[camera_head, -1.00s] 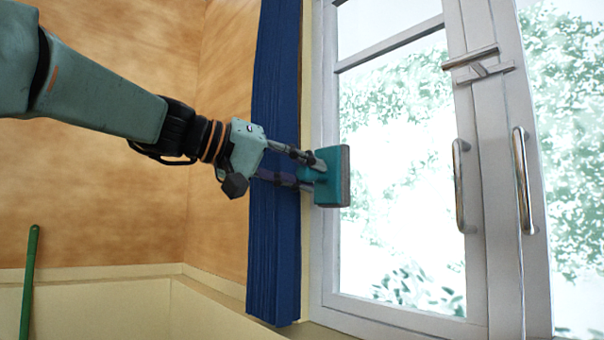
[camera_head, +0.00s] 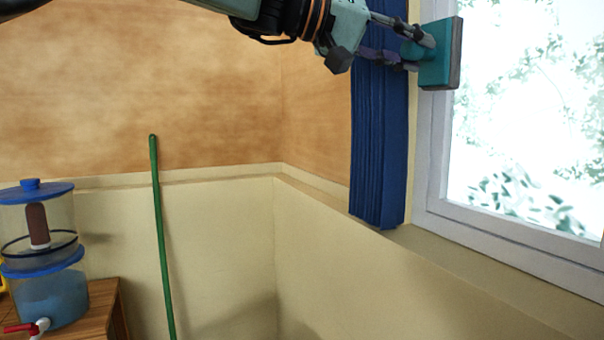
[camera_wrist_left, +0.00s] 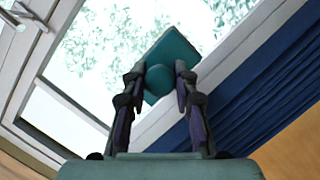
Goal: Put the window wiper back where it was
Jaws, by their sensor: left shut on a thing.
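The window wiper (camera_head: 441,55) is a teal block with a grey pad, at the upper right of the head view. My left gripper (camera_head: 412,50) is shut on the wiper's rounded teal grip and holds it up in front of the window's left edge. In the left wrist view the wiper (camera_wrist_left: 178,52) shows beyond the two fingers of the left gripper (camera_wrist_left: 160,82), with its rounded grip between them. I cannot tell whether the pad touches the glass. My right gripper is not in view.
A blue curtain (camera_head: 378,150) hangs beside the window (camera_head: 530,110). A green pole (camera_head: 160,230) leans at the wall. A water dispenser with blue lids (camera_head: 42,250) stands on a wooden table (camera_head: 100,310) at lower left. The floor is out of view.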

